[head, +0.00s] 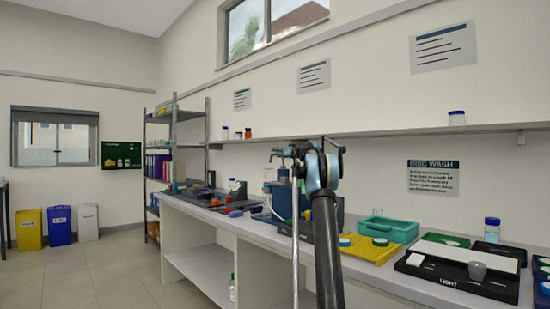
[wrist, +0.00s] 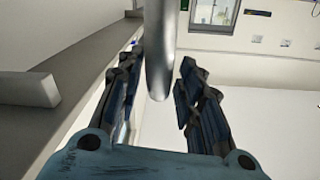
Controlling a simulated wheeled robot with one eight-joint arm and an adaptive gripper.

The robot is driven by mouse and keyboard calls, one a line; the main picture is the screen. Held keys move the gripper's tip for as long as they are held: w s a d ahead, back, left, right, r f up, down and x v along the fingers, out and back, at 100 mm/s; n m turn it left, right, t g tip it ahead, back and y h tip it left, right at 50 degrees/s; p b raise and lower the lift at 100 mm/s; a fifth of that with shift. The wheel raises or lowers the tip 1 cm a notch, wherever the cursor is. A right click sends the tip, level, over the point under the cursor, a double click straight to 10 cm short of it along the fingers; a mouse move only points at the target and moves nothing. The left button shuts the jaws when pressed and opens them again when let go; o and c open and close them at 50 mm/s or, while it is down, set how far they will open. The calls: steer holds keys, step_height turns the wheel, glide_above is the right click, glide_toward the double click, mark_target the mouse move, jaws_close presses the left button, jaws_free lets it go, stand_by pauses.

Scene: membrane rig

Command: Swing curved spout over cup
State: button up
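In the wrist view my gripper (wrist: 161,58) is open, with its two dark fingers apart. A smooth grey metal tube (wrist: 161,50), which looks like the curved spout, comes down from the top edge between the fingers. Its rounded end shows near the middle, and I see no clear grip on it. In the head view a thin upright metal rod (head: 295,230) stands just left of my arm; I cannot tell if it is the same part. My arm covers the middle of the bench there, and the fingers are not clear. I cannot pick out the cup.
A long white bench (head: 225,217) runs along the wall under a shelf (head: 400,131). On it are a teal tub (head: 388,231), a yellow tray (head: 368,249) and a black-edged board (head: 460,278). Blue equipment (head: 281,197) stands behind my arm. Open floor (head: 110,270) lies at left.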

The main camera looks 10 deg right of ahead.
steer(key=shift+x, duration=1.45)
